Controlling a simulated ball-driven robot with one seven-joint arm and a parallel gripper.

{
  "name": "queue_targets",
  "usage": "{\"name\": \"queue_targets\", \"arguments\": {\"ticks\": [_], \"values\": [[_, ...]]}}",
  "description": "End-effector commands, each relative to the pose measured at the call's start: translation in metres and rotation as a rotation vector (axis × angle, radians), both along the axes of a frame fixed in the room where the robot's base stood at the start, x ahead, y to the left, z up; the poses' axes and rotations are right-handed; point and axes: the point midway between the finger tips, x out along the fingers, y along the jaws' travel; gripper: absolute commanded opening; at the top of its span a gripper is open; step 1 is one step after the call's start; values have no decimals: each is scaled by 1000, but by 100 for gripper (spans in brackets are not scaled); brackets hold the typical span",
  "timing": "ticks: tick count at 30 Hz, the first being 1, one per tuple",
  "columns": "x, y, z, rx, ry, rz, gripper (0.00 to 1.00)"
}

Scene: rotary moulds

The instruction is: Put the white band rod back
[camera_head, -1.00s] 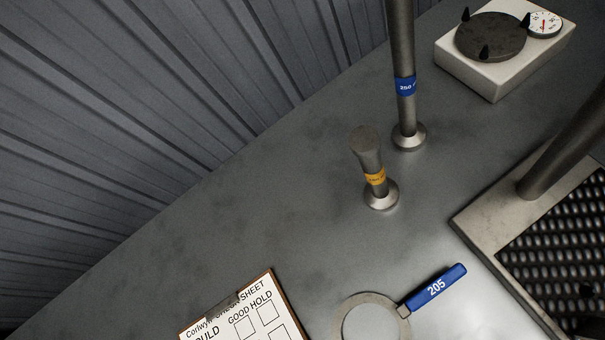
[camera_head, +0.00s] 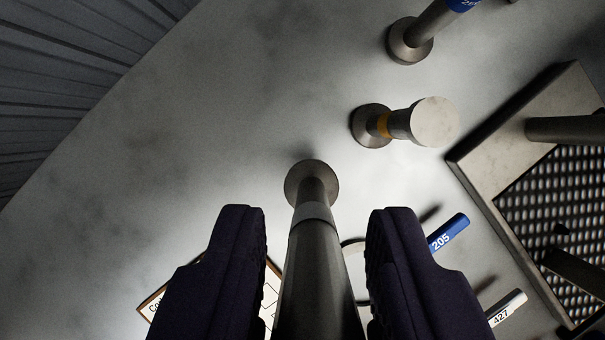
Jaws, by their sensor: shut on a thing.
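My gripper (camera_head: 316,225) shows its two dark fingers at the bottom of the view, shut on a grey metal rod, the white band rod (camera_head: 318,270). A pale band (camera_head: 312,212) circles the rod near its far end. That end has a round metal foot (camera_head: 300,178) over the pale bench top. I cannot tell whether the foot touches the bench. The near part of the rod runs out of view at the bottom.
A short yellow band rod (camera_head: 430,121) stands to the right. A blue band rod (camera_head: 408,42) stands beyond it. A tray with a dimpled plate (camera_head: 482,160) is at right. Handles marked 205 (camera_head: 449,233) and 427 (camera_head: 507,308) and a clipboard (camera_head: 152,304) lie nearby.

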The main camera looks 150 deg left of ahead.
Motion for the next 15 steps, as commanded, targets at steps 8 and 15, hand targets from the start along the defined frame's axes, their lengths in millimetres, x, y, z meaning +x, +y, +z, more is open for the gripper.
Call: {"name": "queue_targets", "arguments": {"ticks": [8, 15], "values": [[0, 0, -32, 0, 0, 0, 0], [1, 0, -58, 0, -3, 0, 0]]}}
